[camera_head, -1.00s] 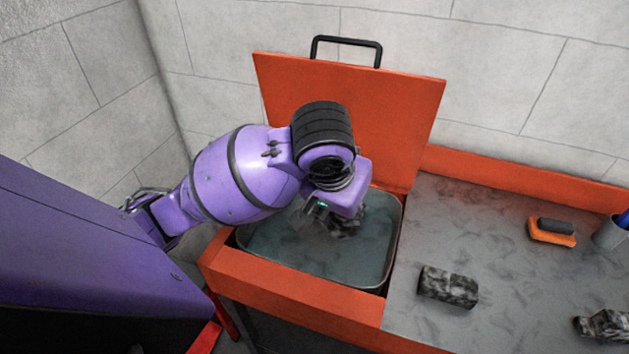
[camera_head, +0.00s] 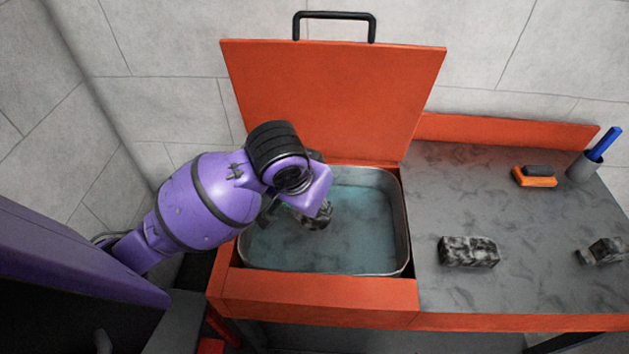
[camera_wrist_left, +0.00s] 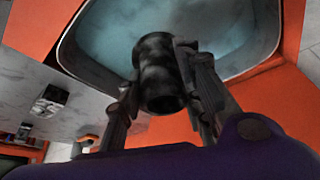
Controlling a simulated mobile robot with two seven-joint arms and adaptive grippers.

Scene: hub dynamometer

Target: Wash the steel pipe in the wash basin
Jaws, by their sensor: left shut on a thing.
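The wash basin (camera_head: 400,235) is a metal tub of bluish water set in an orange frame, with its orange lid (camera_head: 330,95) standing open behind it. My left gripper (camera_wrist_left: 165,85) is shut on a dark, blotchy short pipe (camera_wrist_left: 157,60), with its fingers on either side. In the head view the pipe (camera_head: 316,217) shows just below my wrist, over the left half of the basin. I cannot tell whether it touches the water. The gripper's fingers are mostly hidden behind my wrist there. My right gripper is not in view.
The grey worktop (camera_head: 500,200) to the right holds a grimy block-like part (camera_head: 468,251), another grimy part (camera_head: 601,251), an orange brush (camera_head: 535,177) and a grey cup (camera_head: 582,168) with a blue-handled item (camera_head: 604,143). The right part of the basin is free.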

